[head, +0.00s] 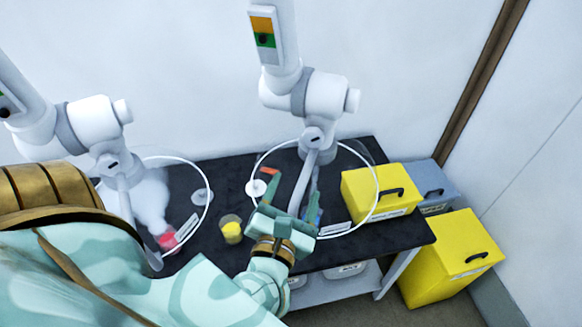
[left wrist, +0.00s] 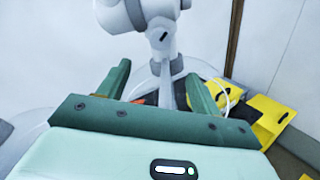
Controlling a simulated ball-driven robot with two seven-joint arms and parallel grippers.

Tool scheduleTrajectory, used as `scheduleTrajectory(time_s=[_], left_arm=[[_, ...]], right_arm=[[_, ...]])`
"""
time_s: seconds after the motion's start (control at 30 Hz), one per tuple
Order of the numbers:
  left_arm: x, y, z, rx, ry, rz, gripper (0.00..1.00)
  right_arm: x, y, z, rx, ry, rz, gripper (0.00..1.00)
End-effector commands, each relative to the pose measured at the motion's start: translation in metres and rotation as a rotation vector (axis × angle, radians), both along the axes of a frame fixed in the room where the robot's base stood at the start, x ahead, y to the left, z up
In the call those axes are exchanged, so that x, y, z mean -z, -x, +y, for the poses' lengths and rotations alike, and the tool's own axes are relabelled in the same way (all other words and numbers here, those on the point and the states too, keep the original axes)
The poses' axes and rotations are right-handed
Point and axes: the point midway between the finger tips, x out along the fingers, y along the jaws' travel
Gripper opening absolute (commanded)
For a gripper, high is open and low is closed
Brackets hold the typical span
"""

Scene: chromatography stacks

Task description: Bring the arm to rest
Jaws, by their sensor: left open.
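My left arm (head: 130,275), pale green with brown bands, reaches from the lower left over the black bench. My left gripper (head: 294,183) is at its end, above the bench in front of the right-hand white jointed apparatus. In the left wrist view the open fingers of the left gripper (left wrist: 156,82) point toward the white apparatus. I cannot tell whether the gripper touches anything. My right gripper is in neither view.
The black bench (head: 408,235) carries two white jointed apparatuses (head: 325,97) (head: 92,120) with ring guards. A small yellow-filled cup (head: 231,231) stands left of my gripper. A yellow box (head: 378,190) is on the bench at right.

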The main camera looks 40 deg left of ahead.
Motion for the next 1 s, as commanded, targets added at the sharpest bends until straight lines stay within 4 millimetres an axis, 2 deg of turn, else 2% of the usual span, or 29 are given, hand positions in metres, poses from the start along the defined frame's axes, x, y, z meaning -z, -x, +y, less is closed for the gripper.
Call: scheduleTrajectory(time_s=[0.1,0.2,0.8,0.87,0.9,0.97,1.0], left_arm=[[0.002,0.014,-0.006,0.001,0.0,0.001,0.65],[0.001,0.019,-0.008,0.001,-0.001,0.001,0.65],[0.0,0.02,-0.009,0.005,-0.025,0.007,0.65],[-0.006,0.017,-0.017,0.042,-0.132,0.009,0.65],[0.001,0.015,-0.028,0.088,-0.279,0.032,0.65],[0.033,0.012,-0.049,0.176,-0.556,0.102,0.65],[0.06,0.012,-0.062,0.24,-0.731,0.151,0.65]], right_arm=[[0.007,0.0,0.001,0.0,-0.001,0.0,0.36],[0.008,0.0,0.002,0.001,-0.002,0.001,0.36],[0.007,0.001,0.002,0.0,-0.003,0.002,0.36],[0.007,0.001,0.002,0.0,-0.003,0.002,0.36],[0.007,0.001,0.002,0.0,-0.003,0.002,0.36],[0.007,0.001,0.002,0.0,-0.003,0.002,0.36],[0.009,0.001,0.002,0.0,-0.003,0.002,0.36]])
